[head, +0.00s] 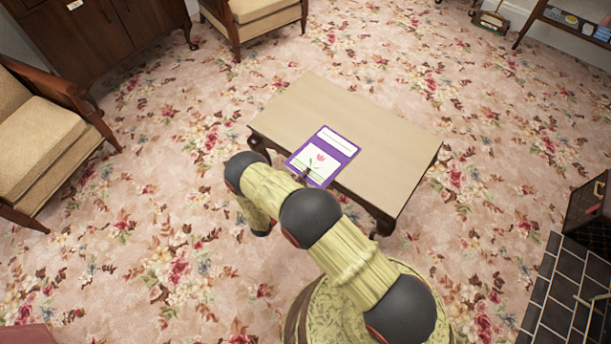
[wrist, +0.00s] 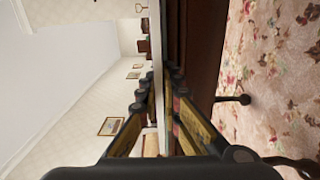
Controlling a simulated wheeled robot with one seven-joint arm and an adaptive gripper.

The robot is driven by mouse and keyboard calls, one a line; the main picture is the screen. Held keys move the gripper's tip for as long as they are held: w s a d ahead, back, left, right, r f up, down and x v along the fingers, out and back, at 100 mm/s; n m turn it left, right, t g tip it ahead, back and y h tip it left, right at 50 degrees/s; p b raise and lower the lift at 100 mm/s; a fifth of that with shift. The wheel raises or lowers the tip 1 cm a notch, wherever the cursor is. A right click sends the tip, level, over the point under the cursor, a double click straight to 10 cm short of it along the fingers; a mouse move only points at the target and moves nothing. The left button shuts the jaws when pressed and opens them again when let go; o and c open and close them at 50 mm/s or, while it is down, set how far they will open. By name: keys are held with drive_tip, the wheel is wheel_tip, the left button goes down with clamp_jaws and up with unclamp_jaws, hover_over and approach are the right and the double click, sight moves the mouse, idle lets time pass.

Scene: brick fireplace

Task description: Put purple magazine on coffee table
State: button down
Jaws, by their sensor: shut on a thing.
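The purple magazine (head: 339,143) has a purple cover with white panels and a pink flower. In the head view it lies flat over the front left part of the coffee table (head: 375,140), overlapping the front edge. I cannot tell whether it touches the tabletop. My gripper (head: 304,173) is at its near left corner, partly hidden by my arm. In the wrist view my gripper (wrist: 163,88) has its fingers close together, shut on the magazine, which shows only edge-on and is hard to make out. The table's dark side (wrist: 199,60) is just beyond.
The rest of the tabletop is bare. Armchairs (head: 48,140) stand at the left and upper left (head: 262,18), near a dark wooden cabinet (head: 110,35). A brick hearth (head: 570,300) is at the lower right. Flowered carpet surrounds the table.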

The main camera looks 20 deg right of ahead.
drive_tip(key=c, duration=2.4)
unclamp_jaws()
drive_tip(key=o, duration=0.4)
